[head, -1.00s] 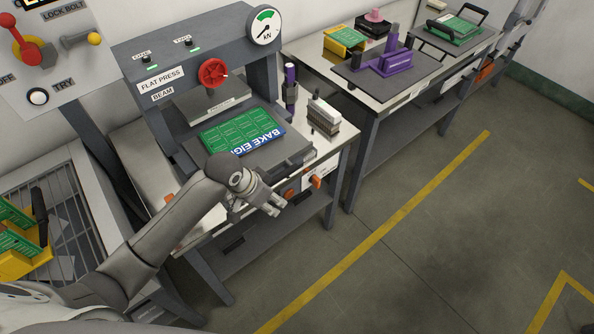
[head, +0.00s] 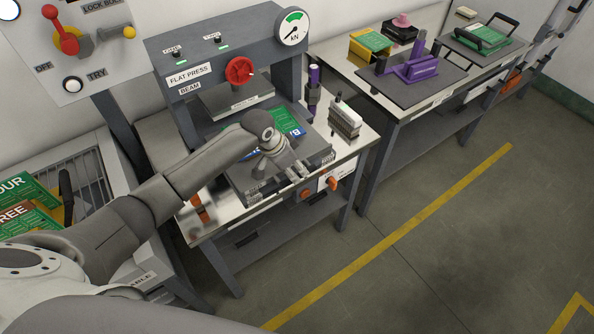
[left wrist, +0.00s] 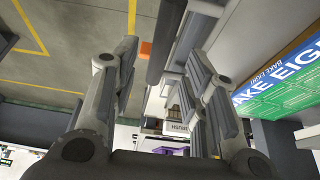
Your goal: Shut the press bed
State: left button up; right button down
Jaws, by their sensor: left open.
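The press bed (head: 236,170) is a dark grey plate low in the flat press (head: 227,48), and it sticks out at the front. A green board with a blue "BAKE EIGHT" edge (head: 289,122) lies on it, partly hidden by my arm. The board also shows at the right in the left wrist view (left wrist: 285,85). A dark bar (head: 318,160) runs along the bed's front. My left gripper (head: 300,174) is open at this front bar, with its fingers apart in the left wrist view (left wrist: 165,80). I cannot tell whether it touches. My right gripper is not in view.
A red handwheel (head: 240,70) and gauge (head: 292,25) are on the press. Another bench (head: 395,100) holds purple tooling. The floor in front (head: 420,270) is clear.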

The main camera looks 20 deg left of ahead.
aim_at(298, 174)
pick_arm(q)
jog(key=shift+x, duration=1.9)
jog(key=shift+c, duration=0.3)
grip_shut()
